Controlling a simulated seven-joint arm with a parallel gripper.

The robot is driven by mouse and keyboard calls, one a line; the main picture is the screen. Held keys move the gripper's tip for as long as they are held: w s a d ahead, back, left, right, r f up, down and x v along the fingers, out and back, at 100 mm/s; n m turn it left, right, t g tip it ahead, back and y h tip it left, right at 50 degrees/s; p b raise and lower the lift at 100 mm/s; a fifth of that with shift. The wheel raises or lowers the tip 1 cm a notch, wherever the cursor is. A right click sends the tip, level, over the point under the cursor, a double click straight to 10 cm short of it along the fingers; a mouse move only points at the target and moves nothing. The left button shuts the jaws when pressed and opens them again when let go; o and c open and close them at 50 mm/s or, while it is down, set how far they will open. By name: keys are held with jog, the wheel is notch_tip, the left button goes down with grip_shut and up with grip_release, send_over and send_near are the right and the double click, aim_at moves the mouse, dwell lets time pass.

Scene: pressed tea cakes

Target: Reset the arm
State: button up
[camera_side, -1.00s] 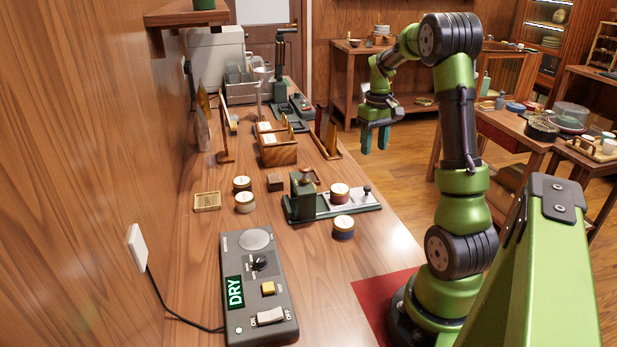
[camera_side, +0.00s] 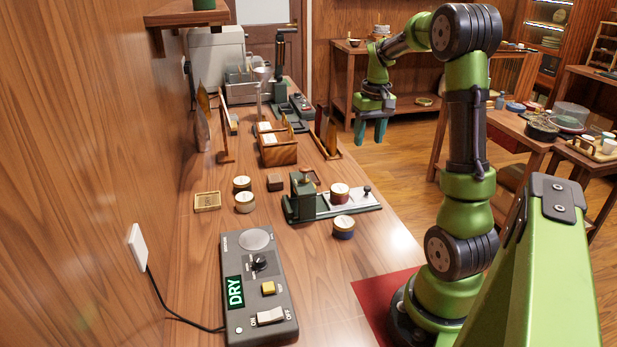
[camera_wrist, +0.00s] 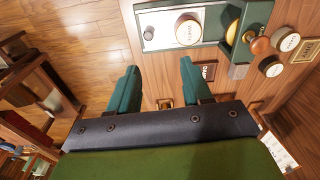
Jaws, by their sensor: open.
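My gripper (camera_side: 371,131) hangs in the air past the right edge of the wooden bench, fingers down, in the side view. Its two teal fingers are apart with nothing between them. In the wrist view the same open fingers (camera_wrist: 158,85) show over the floor and bench edge. My arm is raised and bent at the elbow, standing on a red mat (camera_side: 372,298).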

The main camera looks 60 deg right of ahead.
jog(key=s+a+r+n+t, duration=0.1)
jog(key=a+r+t, duration=0.1)
jog(key=a, duration=0.9)
jog(key=s+a+r+n+t+y, duration=0.1)
jog(key=a+t, duration=0.1)
jog(key=a, duration=0.9)
jog(key=s+a+r+n+t+y, duration=0.1)
jog(key=a+r+n+t, duration=0.1)
jog(key=a, duration=0.9)
jog(key=shift+s+a+r, duration=0.3)
jog(key=shift+s+a, duration=0.05)
jog(key=shift+a, duration=0.05)
